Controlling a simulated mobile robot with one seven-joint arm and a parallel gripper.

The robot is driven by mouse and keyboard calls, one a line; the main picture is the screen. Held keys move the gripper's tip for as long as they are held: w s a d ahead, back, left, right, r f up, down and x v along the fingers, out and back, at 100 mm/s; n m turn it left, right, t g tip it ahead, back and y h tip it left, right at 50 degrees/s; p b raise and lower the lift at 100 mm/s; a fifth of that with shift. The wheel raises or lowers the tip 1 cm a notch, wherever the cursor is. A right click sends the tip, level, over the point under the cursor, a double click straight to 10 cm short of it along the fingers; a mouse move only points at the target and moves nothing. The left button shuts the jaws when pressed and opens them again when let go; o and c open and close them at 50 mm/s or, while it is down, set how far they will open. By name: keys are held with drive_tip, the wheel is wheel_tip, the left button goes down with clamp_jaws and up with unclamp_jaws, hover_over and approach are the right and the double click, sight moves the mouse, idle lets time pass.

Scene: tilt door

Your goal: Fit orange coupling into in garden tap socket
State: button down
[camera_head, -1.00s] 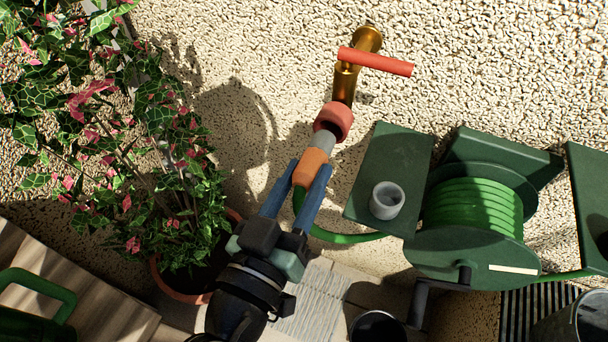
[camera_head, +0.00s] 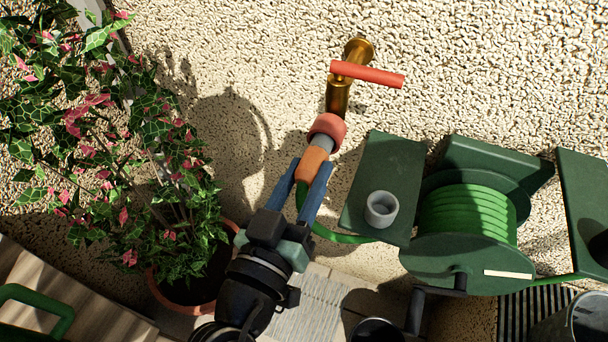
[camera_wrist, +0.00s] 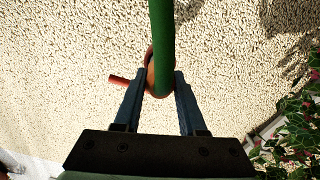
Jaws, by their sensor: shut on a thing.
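The orange coupling (camera_head: 311,165) with a grey nose (camera_head: 321,144) is held between the blue fingers of my gripper (camera_head: 312,172), which is shut on it. The brass tap (camera_head: 338,98) with a red lever handle (camera_head: 367,75) is on the wall, with a red socket (camera_head: 327,127) at its lower end. The grey nose meets the socket's lower opening; how deep it sits I cannot tell. In the wrist view, the green hose (camera_wrist: 161,45) hides most of the coupling (camera_wrist: 151,78) between the fingertips (camera_wrist: 159,84). The red handle (camera_wrist: 118,80) shows at left.
A leafy potted plant (camera_head: 150,200) stands close to my gripper's left. The textured wall (camera_head: 230,60) is bare left of the tap.

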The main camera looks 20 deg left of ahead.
drive_tip(key=shift+w, duration=0.85)
drive_tip(key=shift+c, duration=2)
unclamp_jaws()
drive_tip(key=shift+s, duration=0.1)
drive_tip(key=shift+s+f, duration=0.1)
drive_tip(key=shift+s, duration=0.25)
drive_tip(key=s, duration=1.2)
